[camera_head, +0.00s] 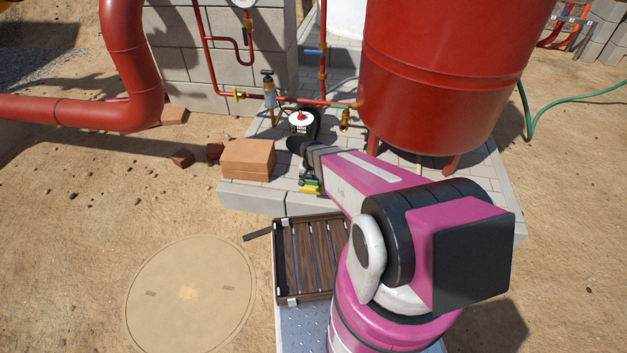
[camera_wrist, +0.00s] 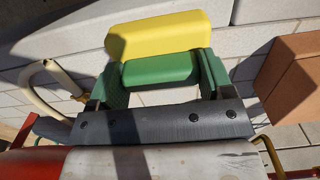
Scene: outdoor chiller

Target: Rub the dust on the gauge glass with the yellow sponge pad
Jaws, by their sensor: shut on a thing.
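My gripper (camera_wrist: 161,72) is shut on the green grip block of the yellow sponge pad (camera_wrist: 165,33) in the wrist view, with one finger on each side. In the head view the sponge pad (camera_head: 311,189) is a small yellow patch at the end of my arm, low over the paving by the plinth edge. A white-faced round gauge (camera_head: 243,3) is cut off by the top edge. A second round white face with a red centre (camera_head: 301,121) sits on a black body just beyond my gripper. Dust on either face is too small to tell.
Red pipes with valves (camera_head: 270,95) rise behind my gripper. A large red tank (camera_head: 440,75) stands close on the right. Brown blocks (camera_head: 248,160) lie left of my gripper. A slatted wooden tray (camera_head: 277,262) is in front. Open sand lies left.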

